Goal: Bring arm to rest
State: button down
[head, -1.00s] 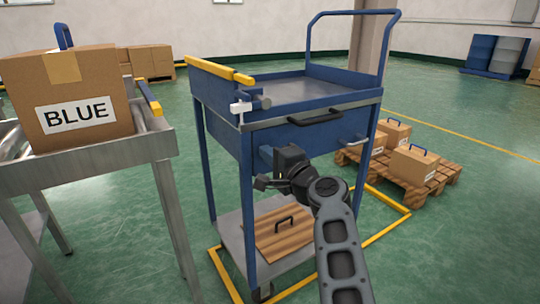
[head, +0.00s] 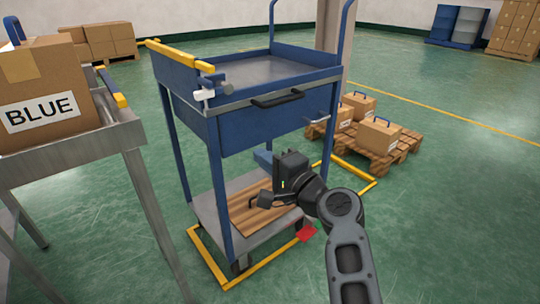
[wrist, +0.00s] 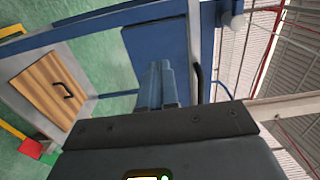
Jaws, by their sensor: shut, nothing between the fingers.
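My gripper (head: 262,158) is in front of the blue trolley (head: 210,127) in the head view, below its drawer and above the lower shelf's level. In the wrist view its blue-grey fingers (wrist: 157,72) are together with nothing between them. My arm comes up from the bottom edge, bent at the elbow. I cannot tell the exact gap between gripper and trolley. A wooden board (head: 241,214) with a black handle lies on the lower shelf, partly hidden by my wrist in the head view. It shows whole in the wrist view (wrist: 45,82).
A conveyor table (head: 75,142) with a carton marked BLUE (head: 45,118) stands at left. A pallet (head: 378,155) with several cartons is behind at right. Yellow floor lines (head: 207,262) and a red floor patch (head: 307,233) surround the trolley. Open green floor lies at right.

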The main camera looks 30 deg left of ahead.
jog(key=shift+v, duration=0.9)
jog(key=s+d+f+m+t+h, duration=0.1)
jog(key=s+d+f+t+h, duration=0.25)
jog(key=d+f, duration=0.65)
jog(key=s+d+f+t+h, duration=0.2)
jog(key=s+d+f+h, duration=0.15)
jog(key=d+f, duration=0.7)
jog(key=s+d+t+h, duration=0.2)
jog(key=s+d+h, duration=0.3)
jog(key=s+d, duration=1.3)
jog(key=s+d+r+n+t+h, duration=0.1)
jog(key=s+d+r+n+h, duration=0.15)
jog(key=s+d+r, duration=0.4)
jog(key=s+d+r+n+h, duration=0.2)
jog(key=s+d+r+h, duration=0.15)
jog(key=s+r, duration=0.65)
notch_tip(320, 180, up, 24)
jog(key=s+y+p, duration=0.1)
jog(key=s+p, duration=0.1)
jog(key=p, duration=2.4)
jog(key=shift+n, duration=0.25)
